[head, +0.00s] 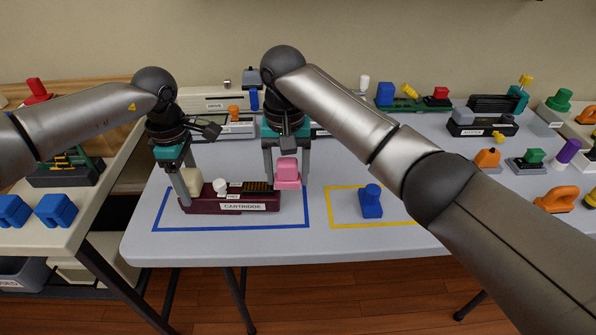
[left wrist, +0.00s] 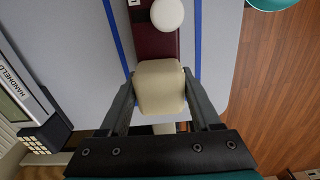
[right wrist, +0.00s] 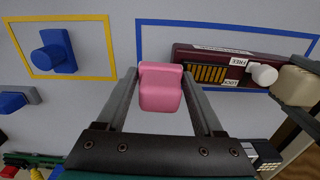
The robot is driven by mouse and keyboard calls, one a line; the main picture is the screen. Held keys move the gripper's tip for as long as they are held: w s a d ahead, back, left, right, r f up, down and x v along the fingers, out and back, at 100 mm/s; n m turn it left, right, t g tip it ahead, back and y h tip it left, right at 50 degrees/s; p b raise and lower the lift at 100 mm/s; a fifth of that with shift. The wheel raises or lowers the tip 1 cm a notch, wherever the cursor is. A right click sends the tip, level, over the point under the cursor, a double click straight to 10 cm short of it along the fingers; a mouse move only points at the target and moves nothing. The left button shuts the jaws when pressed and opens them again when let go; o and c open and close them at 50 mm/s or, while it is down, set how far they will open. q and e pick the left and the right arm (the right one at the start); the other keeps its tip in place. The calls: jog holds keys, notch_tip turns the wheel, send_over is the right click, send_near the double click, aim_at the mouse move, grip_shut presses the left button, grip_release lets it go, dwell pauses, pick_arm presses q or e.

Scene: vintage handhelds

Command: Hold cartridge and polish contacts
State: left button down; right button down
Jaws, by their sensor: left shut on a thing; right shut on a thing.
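The maroon cartridge (head: 228,206) lies inside the blue outline, with a white knob (head: 220,187) and a row of gold contacts (head: 258,186) on top. My left gripper (left wrist: 160,78) is shut on the cream grip block (head: 191,181) at the cartridge's left end. My right gripper (head: 287,168) is shut on a pink block (head: 287,176) at the cartridge's right end. In the right wrist view, the pink block (right wrist: 160,90) is beside the gold contacts (right wrist: 207,74); I cannot tell whether it touches the cartridge. Small FREE and LOCK labels sit by the knob.
A blue knobbed block (head: 371,205) stands inside the yellow outline (head: 345,222) on the right. Labelled devices, including a drive (head: 205,98), stand at the back. Several coloured tools crowd the right side. A side table (head: 60,235) with blue blocks stands left. The front table strip is clear.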

jog(key=shift+s+d, duration=0.1)
jog(key=shift+d, duration=1.95)
jog(key=shift+a+f, duration=0.1)
jog(key=shift+a, duration=1.55)
jog(key=shift+d, duration=2.15)
jog(key=shift+a, duration=0.15)
jog(key=shift+a+f, duration=0.1)
jog(key=shift+a, duration=1.8)
